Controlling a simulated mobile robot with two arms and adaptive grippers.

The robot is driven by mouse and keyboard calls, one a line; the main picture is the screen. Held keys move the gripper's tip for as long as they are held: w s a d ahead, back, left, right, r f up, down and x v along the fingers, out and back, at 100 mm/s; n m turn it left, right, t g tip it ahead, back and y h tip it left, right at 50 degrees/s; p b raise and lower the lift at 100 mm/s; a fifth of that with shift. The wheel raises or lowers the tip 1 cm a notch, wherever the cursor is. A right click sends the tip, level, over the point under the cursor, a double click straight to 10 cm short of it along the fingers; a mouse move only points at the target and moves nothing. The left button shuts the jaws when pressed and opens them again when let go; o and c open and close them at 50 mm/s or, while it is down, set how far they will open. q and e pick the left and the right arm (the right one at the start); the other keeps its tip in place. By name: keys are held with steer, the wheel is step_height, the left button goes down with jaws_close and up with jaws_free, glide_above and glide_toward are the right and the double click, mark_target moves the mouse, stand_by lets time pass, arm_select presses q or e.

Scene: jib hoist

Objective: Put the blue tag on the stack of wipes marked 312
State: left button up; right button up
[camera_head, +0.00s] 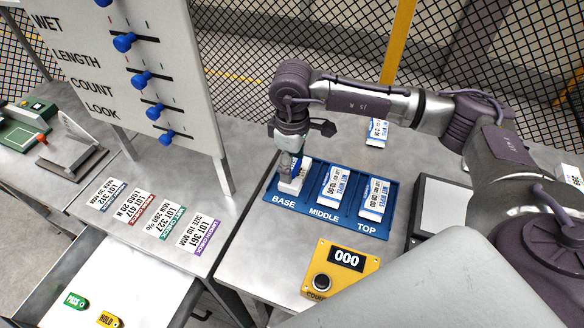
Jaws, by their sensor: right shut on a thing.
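My right gripper (291,161) points down over the BASE compartment of the blue tray (325,222). It is shut on a white wipes pack (291,186) there, partly hidden by the fingers. Wipes packs lie in MIDDLE (334,189) and TOP (374,199). A card reading LOT 312 (107,193) lies on the left of the steel table; no stack of wipes shows beside it. I cannot make out a blue tag. A green PASS tag (76,301) and a yellow HOLD tag (109,320) lie in the white drawer at lower left. My left gripper is not in view.
Cards for lots 417 (134,207), 327 (163,220) and 361 (197,235) lie beside 312. A board with blue sliders (124,42) stands behind them. A yellow counter box (341,270) reads 000. Another wipes pack (377,132) lies behind the tray.

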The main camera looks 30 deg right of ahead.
step_height(320, 180, down, 2)
steer(key=shift+f+p, duration=0.25)
steer(key=shift+p, duration=0.25)
steer(key=shift+f, duration=0.55)
steer(key=o, duration=1)
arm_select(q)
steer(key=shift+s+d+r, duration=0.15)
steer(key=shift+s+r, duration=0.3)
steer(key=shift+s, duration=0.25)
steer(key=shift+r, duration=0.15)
